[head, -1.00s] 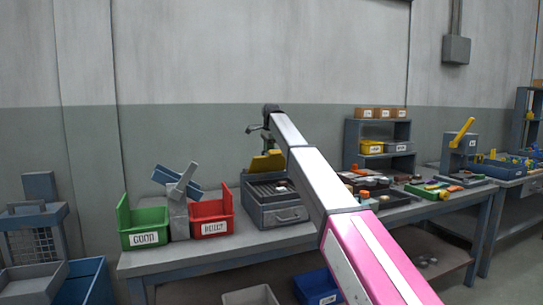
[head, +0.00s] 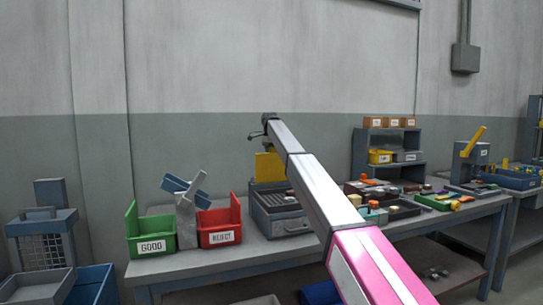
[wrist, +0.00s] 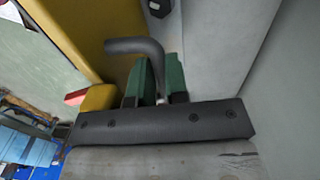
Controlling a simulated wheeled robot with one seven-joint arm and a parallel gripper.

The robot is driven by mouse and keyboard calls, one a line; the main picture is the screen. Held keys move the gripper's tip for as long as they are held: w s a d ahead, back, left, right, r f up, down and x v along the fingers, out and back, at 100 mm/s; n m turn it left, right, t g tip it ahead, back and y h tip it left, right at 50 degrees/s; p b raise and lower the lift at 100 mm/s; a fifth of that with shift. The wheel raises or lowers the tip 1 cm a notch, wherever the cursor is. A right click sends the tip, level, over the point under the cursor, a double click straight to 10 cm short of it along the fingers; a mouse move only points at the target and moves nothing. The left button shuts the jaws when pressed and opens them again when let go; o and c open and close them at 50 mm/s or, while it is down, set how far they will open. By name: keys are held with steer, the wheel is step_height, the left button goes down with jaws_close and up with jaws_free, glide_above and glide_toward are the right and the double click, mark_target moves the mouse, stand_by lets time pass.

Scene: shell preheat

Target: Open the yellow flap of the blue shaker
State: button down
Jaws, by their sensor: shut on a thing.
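The yellow flap (head: 268,166) stands up at the back left of a blue-grey box (head: 280,222) with a slatted top and a front handle; I take this box to be the blue shaker. My arm hides part of both. In the wrist view the flap is a large yellow panel (wrist: 72,38) at upper left. A dark bent handle (wrist: 135,45) runs from its edge down between my green fingers. My gripper (wrist: 164,80) is shut on this handle. In the head view the fingers are too small to tell apart, near the top of the flap.
A green GOOD bin (head: 152,245) and a red REJECT bin (head: 220,236) stand left of the box on the bench. A grey stand (head: 187,220) is between them. Trays of small parts (head: 390,205) lie to the right. A shelf (head: 388,150) stands behind them.

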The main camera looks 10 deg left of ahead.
steer(key=shift+w+a+f, duration=0.15)
steer(key=shift+w+f, duration=0.05)
steer(key=shift+w, duration=0.05)
stand_by(0.3)
steer(key=c, duration=1.1)
jaws_free()
steer(key=shift+r, duration=0.1)
